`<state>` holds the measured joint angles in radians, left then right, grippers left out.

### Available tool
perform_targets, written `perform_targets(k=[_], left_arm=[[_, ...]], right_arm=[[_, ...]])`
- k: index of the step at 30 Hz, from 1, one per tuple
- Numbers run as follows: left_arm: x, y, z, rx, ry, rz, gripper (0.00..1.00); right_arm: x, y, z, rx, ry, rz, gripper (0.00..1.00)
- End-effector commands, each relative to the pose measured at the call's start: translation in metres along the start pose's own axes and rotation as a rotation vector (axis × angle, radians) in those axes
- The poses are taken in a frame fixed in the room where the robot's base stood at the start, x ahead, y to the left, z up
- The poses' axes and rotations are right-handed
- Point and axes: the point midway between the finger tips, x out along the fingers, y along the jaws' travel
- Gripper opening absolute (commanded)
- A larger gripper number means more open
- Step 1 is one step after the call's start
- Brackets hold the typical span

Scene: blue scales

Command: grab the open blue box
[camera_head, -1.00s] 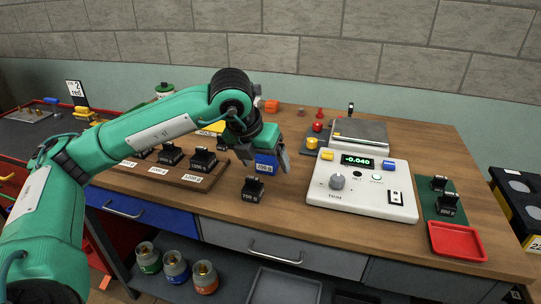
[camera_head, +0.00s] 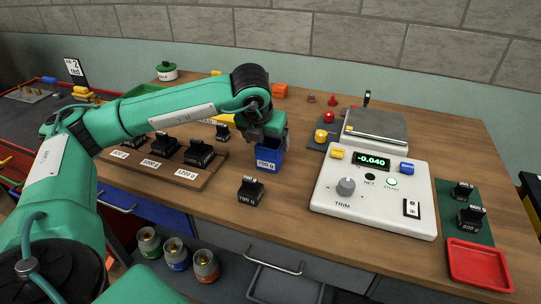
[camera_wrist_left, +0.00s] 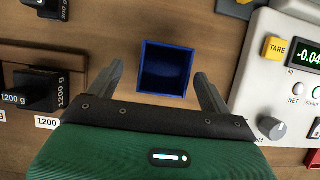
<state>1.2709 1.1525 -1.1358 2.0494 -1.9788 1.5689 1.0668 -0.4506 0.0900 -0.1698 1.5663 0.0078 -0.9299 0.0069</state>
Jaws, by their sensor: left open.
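The open blue box (camera_head: 268,161) stands on the wooden bench left of the white scale, with a white label on its front. In the left wrist view the box (camera_wrist_left: 165,70) shows from above with its dark, empty-looking inside. My left gripper (camera_head: 266,136) is over the box in the head view and hides part of its top. In the left wrist view its two fingers (camera_wrist_left: 160,85) are spread, one on each side of the box's near part, with bare wood showing between each finger and the box. My right gripper is not in view.
A black 700 g weight (camera_head: 251,191) stands in front of the box. A wooden rack (camera_head: 208,172) of black weights is to its left. The white scale (camera_head: 330,200) with its TRIM knob is to the right. Red and yellow knobbed pieces stand behind.

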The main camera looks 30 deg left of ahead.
Motion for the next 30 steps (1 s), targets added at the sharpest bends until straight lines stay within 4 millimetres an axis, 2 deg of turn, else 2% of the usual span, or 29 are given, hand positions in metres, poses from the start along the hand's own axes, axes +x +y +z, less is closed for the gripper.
perform_targets(k=[5, 10, 15, 23, 26, 30], left_arm=[[0.011, -0.001, 0.000, 0.001, 0.001, 0.000, 0.82], [0.034, -0.005, -0.001, 0.000, 0.003, 0.001, 0.82], [0.055, -0.005, -0.001, -0.001, 0.002, 0.001, 0.82], [0.059, -0.005, -0.001, 0.000, 0.000, 0.000, 0.82], [0.059, -0.005, -0.001, 0.000, 0.000, 0.000, 0.66], [0.058, -0.005, -0.001, 0.000, 0.000, 0.000, 0.39]], right_arm=[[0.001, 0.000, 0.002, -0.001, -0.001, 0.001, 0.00], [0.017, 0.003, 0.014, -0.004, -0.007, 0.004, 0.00], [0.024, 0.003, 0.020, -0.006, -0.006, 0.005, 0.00], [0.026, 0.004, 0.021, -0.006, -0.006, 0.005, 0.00], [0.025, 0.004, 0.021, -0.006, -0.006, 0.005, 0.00], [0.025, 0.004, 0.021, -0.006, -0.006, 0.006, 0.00]])
